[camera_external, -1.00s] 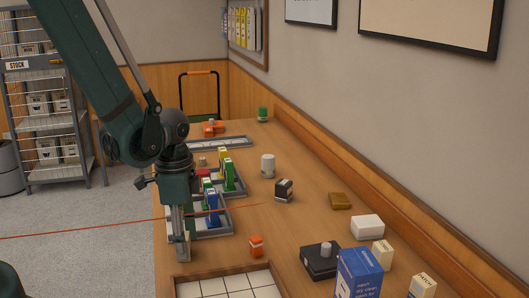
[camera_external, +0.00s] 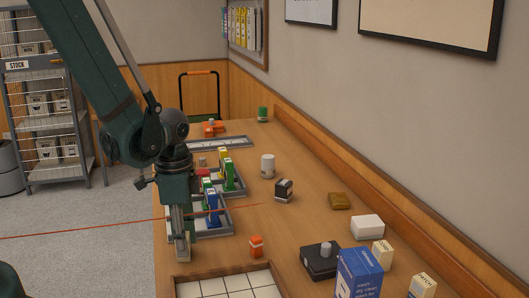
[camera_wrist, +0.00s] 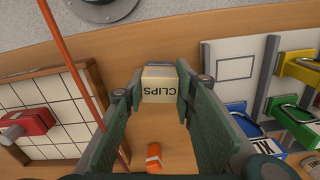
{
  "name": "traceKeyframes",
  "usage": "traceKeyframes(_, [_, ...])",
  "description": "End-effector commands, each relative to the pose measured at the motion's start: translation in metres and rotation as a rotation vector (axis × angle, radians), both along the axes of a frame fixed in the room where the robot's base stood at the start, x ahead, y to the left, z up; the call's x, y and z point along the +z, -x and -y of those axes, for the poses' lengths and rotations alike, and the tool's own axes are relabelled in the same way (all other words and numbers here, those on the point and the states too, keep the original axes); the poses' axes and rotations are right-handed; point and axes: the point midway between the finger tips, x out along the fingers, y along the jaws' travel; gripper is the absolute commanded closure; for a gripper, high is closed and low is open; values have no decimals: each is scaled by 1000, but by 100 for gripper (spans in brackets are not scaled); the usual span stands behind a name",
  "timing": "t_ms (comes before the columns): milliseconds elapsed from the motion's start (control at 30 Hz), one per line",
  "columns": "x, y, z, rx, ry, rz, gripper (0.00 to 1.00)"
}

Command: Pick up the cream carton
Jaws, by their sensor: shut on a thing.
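A small cream carton (camera_wrist: 157,88) with "CLIPS" printed on it sits between my fingertips in the wrist view. My gripper (camera_wrist: 157,84) is shut on it, with one green finger against each side. In the external view my gripper (camera_external: 182,248) points down, low at the left edge of the wooden table. The carton is mostly hidden by the fingers there, so I cannot tell whether it touches the table.
A gridded tray (camera_external: 228,284) lies in front of my gripper, and a divided tray with coloured packs (camera_external: 213,209) stands just behind. An orange item (camera_external: 256,246) is to the right. Other cream boxes (camera_external: 382,254) stand farther right.

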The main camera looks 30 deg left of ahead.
Motion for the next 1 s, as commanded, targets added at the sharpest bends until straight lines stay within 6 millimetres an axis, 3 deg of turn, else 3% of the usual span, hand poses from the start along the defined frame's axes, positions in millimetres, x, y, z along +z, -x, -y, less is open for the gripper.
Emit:
traceKeyframes(467, [16, 0, 0, 0, 0, 0, 86])
traceKeyframes(1000, [76, 0, 0, 0, 0, 0, 86])
